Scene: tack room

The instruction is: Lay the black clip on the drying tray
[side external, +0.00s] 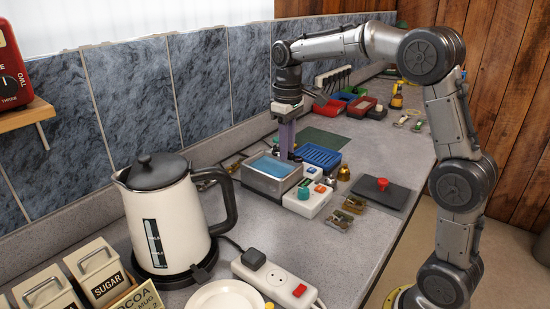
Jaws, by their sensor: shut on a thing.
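My gripper (287,157) points straight down beside the far right part of a metal basin (257,182) with a light blue inside. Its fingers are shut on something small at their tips. The black clip cannot be made out at this size; it may be what the fingers hold. A blue ribbed tray (321,156), which looks like the drying tray, lies on the counter just right of my gripper. I see no clip on it.
A white box with coloured buttons (308,200) and small brass-coloured items stand in front of the blue tray. A dark plate with a red knob (382,185) lies to the right. A green mat (323,139) lies behind. A large kettle (170,215) stands in the left foreground.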

